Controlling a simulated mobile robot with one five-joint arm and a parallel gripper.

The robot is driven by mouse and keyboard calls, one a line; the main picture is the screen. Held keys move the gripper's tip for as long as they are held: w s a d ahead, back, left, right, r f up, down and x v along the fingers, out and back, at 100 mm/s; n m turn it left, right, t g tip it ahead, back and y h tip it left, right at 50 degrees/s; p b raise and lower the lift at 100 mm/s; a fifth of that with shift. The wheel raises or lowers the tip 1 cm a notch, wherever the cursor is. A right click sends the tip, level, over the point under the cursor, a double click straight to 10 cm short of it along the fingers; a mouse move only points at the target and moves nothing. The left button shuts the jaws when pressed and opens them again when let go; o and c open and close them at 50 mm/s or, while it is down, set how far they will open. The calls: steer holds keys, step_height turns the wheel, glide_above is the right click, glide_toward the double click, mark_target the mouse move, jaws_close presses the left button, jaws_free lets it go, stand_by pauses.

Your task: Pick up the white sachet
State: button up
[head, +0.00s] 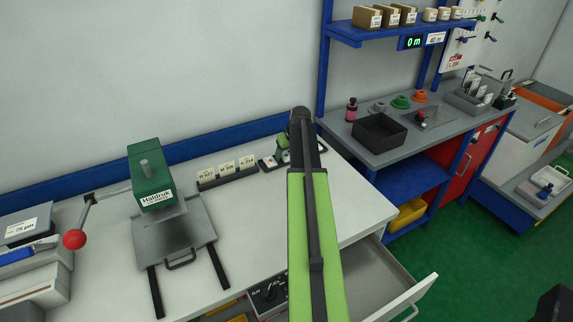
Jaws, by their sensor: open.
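I cannot make out a white sachet with certainty in the head view. Small white-fronted items stand in a grey bin (468,101) on the right bench, but they are too small to identify. My green and black arm rises through the middle of the view and hides part of the white bench behind it. I cannot make out my gripper or its fingertips.
A white bench (105,216) carries a green press (150,172) with a red-knobbed lever and a row of labelled cards (228,170). An open drawer (365,287) sticks out at the front. A black tray (379,132) stands on the grey bench (440,127).

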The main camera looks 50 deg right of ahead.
mark_target(287, 157)
jaws_close()
stand_by(0.4)
steer(key=shift+r+p, duration=0.55)
steer(key=shift+p, duration=0.2)
step_height(287, 157, up, 4)
steer(key=p, duration=0.4)
steer(key=s+d+r+p, duration=0.4)
steer(key=s+r+p, duration=0.2)
steer(key=s, duration=0.4)
steer(key=shift+s+d, duration=0.2)
steer(key=shift+s, duration=0.2)
